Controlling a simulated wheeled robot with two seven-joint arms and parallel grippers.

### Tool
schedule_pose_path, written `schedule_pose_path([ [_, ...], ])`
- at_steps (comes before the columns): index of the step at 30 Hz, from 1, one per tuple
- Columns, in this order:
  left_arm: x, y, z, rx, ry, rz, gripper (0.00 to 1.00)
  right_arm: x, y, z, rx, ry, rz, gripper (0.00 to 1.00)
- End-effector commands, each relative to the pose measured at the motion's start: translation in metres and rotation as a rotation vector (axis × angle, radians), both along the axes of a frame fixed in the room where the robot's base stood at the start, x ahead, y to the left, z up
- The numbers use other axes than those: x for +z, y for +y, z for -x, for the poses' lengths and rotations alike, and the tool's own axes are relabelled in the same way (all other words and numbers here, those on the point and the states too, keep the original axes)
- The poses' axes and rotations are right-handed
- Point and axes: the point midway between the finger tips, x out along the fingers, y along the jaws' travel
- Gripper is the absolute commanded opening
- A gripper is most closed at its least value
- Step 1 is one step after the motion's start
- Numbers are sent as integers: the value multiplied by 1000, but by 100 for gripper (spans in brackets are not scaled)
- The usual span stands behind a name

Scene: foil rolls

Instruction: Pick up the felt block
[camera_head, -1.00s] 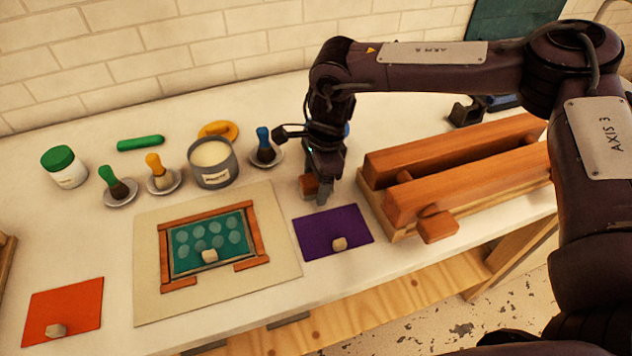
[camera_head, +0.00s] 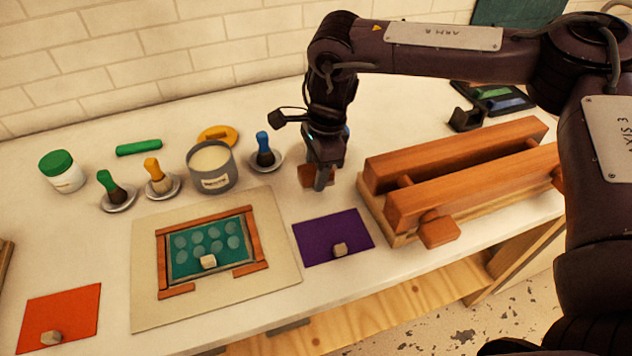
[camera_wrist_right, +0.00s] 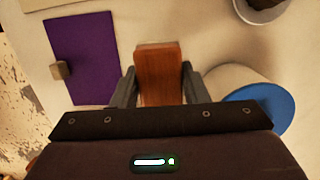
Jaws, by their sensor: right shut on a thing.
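The felt block (camera_head: 305,174), a small reddish-brown block, is between the fingers of my right gripper (camera_head: 318,180), behind the purple sheet. In the right wrist view the block (camera_wrist_right: 159,75) fills the gap between both fingertips (camera_wrist_right: 158,88), which are shut on it. Its underside is hidden, and I cannot tell how far it is from the table. My left gripper is not in view.
A purple sheet (camera_head: 323,225) lies in front of the gripper. A wooden press (camera_head: 470,195) stands close on the right. A blue-topped round container (camera_wrist_right: 258,100) is near the fingers. Brushes, a grey tin (camera_head: 212,178) and a framed mat (camera_head: 285,240) lie left.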

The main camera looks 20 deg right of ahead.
Motion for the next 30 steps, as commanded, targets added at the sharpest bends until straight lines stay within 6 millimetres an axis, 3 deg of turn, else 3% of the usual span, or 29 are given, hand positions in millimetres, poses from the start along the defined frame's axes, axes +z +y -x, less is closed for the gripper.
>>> schedule_pose_path([
  [9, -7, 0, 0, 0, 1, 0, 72, 96, 1, -1, 2, -7, 1, 16],
  [15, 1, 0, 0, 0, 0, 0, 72, 138, 0, 0, 1, -4, 1, 16],
  [21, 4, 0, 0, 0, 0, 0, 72, 155, 0, 0, 1, -1, 0, 16],
  [30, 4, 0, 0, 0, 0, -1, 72, 157, 0, 0, 1, 0, -1, 16],
])
